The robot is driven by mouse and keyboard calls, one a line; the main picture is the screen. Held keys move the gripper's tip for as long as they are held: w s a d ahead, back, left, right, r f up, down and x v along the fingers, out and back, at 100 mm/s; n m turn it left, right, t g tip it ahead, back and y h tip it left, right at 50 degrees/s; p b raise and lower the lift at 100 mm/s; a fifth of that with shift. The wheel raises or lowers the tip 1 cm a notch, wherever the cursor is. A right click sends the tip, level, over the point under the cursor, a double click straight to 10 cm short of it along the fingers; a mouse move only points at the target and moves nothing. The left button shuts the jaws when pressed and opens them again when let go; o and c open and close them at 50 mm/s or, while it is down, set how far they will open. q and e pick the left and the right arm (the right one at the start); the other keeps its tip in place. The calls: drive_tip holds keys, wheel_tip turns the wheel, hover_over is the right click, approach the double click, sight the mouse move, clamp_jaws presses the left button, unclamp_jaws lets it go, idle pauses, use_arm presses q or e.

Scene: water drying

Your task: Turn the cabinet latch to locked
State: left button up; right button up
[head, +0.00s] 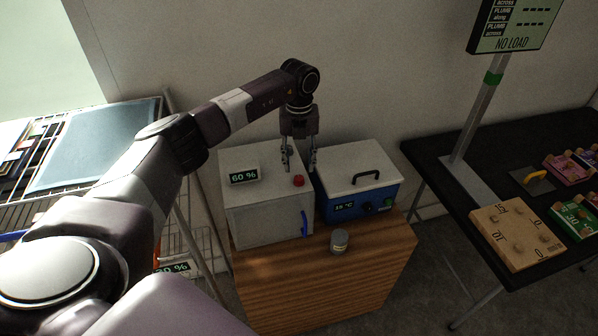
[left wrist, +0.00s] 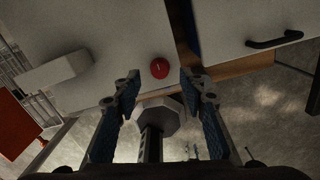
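The white cabinet (head: 262,190) stands on a wooden stand, with a small "60 %" display (head: 243,176) on its top. A round red knob (head: 298,181) sits on its top near the right edge. The knob also shows in the left wrist view (left wrist: 159,68), with a short pale mark on it. A blue handle (head: 305,224) is on the cabinet front at the right. I cannot tell for certain which is the latch. My left gripper (head: 300,165) points down above the cabinet's right edge, near the red knob. Its fingers (left wrist: 165,98) are apart, with nothing held. My right gripper is out of view.
A blue box with a white lid and black handle (head: 358,185) stands close right of the cabinet. A small grey jar (head: 339,241) stands on the wooden stand (head: 310,285) in front. A black table (head: 430,165) is at the right, a wire rack (head: 150,115) at the left.

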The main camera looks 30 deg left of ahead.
sight(299, 177)
use_arm(q)
wheel_tip(299, 177, up, 8)
drive_tip(key=shift+f, duration=0.2)
idle(0.4)
